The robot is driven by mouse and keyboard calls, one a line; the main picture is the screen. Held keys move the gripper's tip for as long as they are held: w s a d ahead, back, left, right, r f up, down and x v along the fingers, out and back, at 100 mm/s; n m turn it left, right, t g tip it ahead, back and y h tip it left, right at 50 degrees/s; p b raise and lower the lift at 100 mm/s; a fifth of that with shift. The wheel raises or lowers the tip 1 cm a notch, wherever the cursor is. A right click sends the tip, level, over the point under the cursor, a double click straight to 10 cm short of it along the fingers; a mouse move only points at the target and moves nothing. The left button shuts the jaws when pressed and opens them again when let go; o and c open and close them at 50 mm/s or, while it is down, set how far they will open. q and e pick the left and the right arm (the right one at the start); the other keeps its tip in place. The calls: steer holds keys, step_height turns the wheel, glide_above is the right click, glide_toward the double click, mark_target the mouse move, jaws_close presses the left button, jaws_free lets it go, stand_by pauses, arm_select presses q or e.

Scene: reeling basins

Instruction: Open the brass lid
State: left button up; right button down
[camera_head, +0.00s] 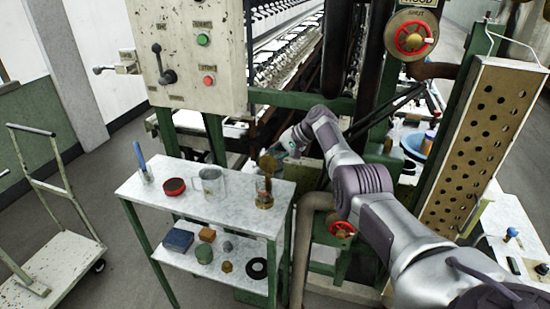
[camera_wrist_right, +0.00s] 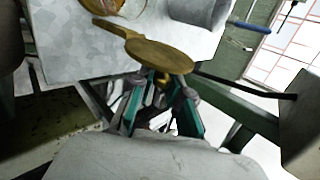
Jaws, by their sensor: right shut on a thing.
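The brass lid (camera_head: 267,162) stands raised, roughly on edge, above a small glass-like jar with a brass base (camera_head: 264,199) at the right end of the table top. In the right wrist view the lid (camera_wrist_right: 162,55) is a flat round disc with a tab toward the jar (camera_wrist_right: 118,8). My right gripper (camera_wrist_right: 163,84) is shut on the small knob on the lid's outer face. In the head view the right gripper (camera_head: 290,143) is behind the lid, its fingertips hard to make out. My left gripper is in neither view.
The pale table (camera_head: 190,217) also bears a metal mug (camera_head: 211,187), a red round tin (camera_head: 174,187) and a blue-handled tool (camera_head: 140,157). Several small objects lie on its lower shelf. A control panel (camera_head: 190,50) stands behind; a pipe with a red valve wheel (camera_head: 342,229) is at right.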

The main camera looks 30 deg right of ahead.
steer(key=shift+d, duration=0.1)
stand_by(0.4)
steer(key=c, duration=1.2)
jaws_free()
steer(key=shift+w, duration=0.1)
steer(key=shift+o, duration=0.2)
